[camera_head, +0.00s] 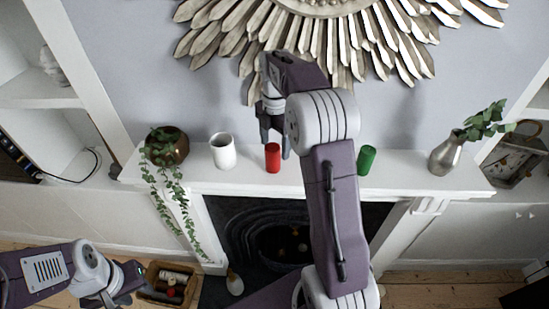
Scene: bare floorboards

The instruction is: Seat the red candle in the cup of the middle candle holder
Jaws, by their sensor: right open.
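The red candle (273,159) stands upright on the white mantel shelf (310,183). My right gripper (274,142) reaches down over the shelf, open, with its fingers just above and behind the red candle; whether they touch it I cannot tell. I cannot make out a candle holder; my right arm hides part of the shelf. My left gripper (132,277) is low at the left, its jaws unclear.
A sunburst ornament (330,30) hangs behind.

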